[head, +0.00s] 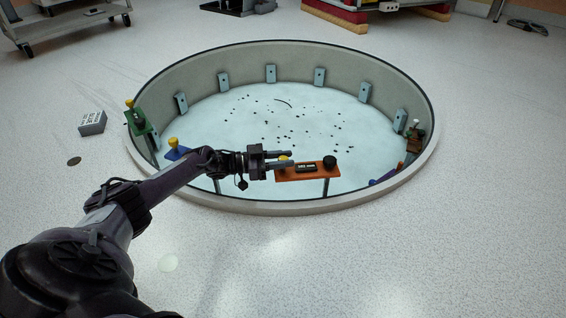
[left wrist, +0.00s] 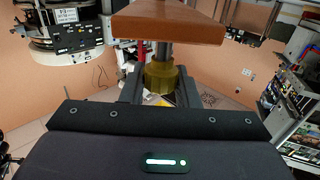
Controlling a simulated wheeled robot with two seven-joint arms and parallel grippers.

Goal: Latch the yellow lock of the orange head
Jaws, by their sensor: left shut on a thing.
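The orange head (head: 310,173) is a flat bar on a post at the near side of the round pit. It carries a black knob (head: 330,162) at its right end and a dark labelled block in its middle. The yellow lock (head: 284,158) is at its left end, partly hidden by my fingers. My left gripper (head: 281,160) reaches in from the left and is shut on the yellow lock. In the left wrist view the fingers stand on both sides of the yellow lock (left wrist: 160,78), beside the orange head (left wrist: 168,24). Whether the lock is latched cannot be told.
A green head (head: 137,122) and a blue head (head: 177,153), each with a yellow knob, stand along the pit's left side. A brown head (head: 414,142) and a purple one (head: 385,177) are at the right. The pit rim (head: 300,207) runs below my forearm. A grey box (head: 92,123) lies outside.

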